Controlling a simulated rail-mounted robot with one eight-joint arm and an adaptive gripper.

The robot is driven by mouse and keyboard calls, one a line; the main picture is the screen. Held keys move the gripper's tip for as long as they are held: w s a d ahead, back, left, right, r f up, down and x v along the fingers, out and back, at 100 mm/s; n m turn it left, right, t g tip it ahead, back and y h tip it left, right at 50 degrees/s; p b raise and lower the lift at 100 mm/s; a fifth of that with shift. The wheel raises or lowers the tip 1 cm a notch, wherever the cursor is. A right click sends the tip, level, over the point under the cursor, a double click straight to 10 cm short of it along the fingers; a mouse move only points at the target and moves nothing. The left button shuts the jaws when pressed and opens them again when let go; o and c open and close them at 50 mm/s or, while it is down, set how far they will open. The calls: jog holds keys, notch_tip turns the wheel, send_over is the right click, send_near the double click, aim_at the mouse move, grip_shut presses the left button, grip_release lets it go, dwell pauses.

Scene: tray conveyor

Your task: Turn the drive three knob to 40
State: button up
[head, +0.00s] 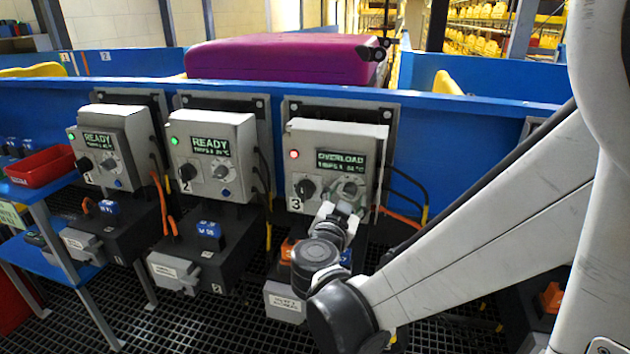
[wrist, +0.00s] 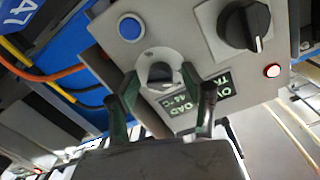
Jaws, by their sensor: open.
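The drive three box (head: 335,140) is light grey, with a "3" label, a red light and a display reading OVERLOAD. Its dial knob (head: 348,189) sits at the lower right of the front, partly hidden by my gripper (head: 344,207). In the wrist view the grey round dial with the knob (wrist: 159,73) appears between the two spread fingers of my gripper (wrist: 167,88). The fingers are open. I cannot tell whether they touch the knob, and the dial's numbers are too small to read. A black rotary switch (head: 305,188) is left of the dial; it also shows in the wrist view (wrist: 245,24).
Two similar boxes, drive one (head: 100,150) and drive two (head: 212,155), stand to the left with green lights and READY displays. A blue button (wrist: 131,27) is close to the dial. Orange and black cables hang beside the boxes. A red bin (head: 42,165) is far left.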

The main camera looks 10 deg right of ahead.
jog(key=v, duration=1.1)
jog(key=shift+s+a, duration=0.15)
jog(key=shift+s, duration=0.2)
jog(key=shift+r, duration=0.1)
jog(key=w+a+r+n+t+y, duration=0.35)
jog(key=a+r+n+y, duration=0.35)
jog(key=r+n+y, duration=0.4)
jog(key=s+d+f+m+g+h, duration=0.1)
jog(key=s+d+f+g+h, duration=0.2)
jog(key=s+d+f+g, duration=1.15)
notch_tip(320, 180, up, 17)
jog(key=s+a+t+p, duration=0.1)
jog(key=s+t+p, duration=0.1)
jog(key=p, duration=1.5)
jog(key=shift+a+f+t+y, duration=0.2)
jog(key=shift+a+t+y, duration=0.1)
jog(key=shift+t, duration=0.1)
